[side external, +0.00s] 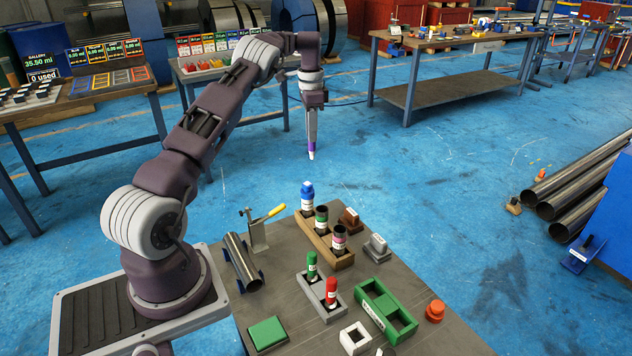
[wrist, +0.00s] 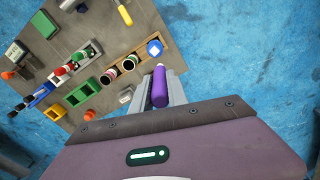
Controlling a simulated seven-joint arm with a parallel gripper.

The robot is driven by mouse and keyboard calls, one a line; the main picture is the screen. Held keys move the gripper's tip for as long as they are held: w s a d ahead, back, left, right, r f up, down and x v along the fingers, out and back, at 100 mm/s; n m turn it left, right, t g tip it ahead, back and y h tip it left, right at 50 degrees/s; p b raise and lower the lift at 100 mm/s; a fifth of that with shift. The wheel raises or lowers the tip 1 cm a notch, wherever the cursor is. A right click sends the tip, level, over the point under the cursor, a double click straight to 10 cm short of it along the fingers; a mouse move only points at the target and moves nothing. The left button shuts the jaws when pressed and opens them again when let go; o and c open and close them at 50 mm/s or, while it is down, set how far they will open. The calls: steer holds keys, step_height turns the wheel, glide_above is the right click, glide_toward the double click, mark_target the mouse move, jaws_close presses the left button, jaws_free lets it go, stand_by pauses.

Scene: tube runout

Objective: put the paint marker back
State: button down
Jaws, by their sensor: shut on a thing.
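My gripper (side external: 312,125) is raised beyond the far edge of the workbench, over the blue floor, pointing down. It is shut on a purple paint marker (side external: 311,147) with a white tip end, held roughly upright. The marker also shows between the fingers in the wrist view (wrist: 160,88). A wooden rack (side external: 343,262) on the bench holds a blue-capped item (side external: 307,194), a green-banded dark cup (side external: 321,217) and a maroon-banded dark cup (side external: 339,238). In the wrist view both cups show dark, open tops. The marker is apart from the rack.
On the bench are a grey block (side external: 318,299) with a green marker (side external: 312,266) and a red marker (side external: 331,290), a green two-compartment tray (side external: 385,306), a toggle clamp (side external: 257,235) with a yellow handle, and a metal tube (side external: 242,262). Open floor surrounds my gripper.

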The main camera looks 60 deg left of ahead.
steer(key=shift+r, duration=0.1)
step_height(320, 180, up, 5)
steer(key=d+m, duration=0.7)
steer(key=d, duration=1.8)
steer(key=s+d+m, duration=0.6)
steer(key=s+d, duration=0.1)
steer(key=d, duration=0.2)
steer(key=s+d+m, duration=0.5)
steer(key=s+d, duration=0.1)
steer(key=d, duration=0.4)
step_height(320, 180, down, 19)
steer(key=shift+a+f, duration=0.15)
steer(key=shift+f, duration=0.05)
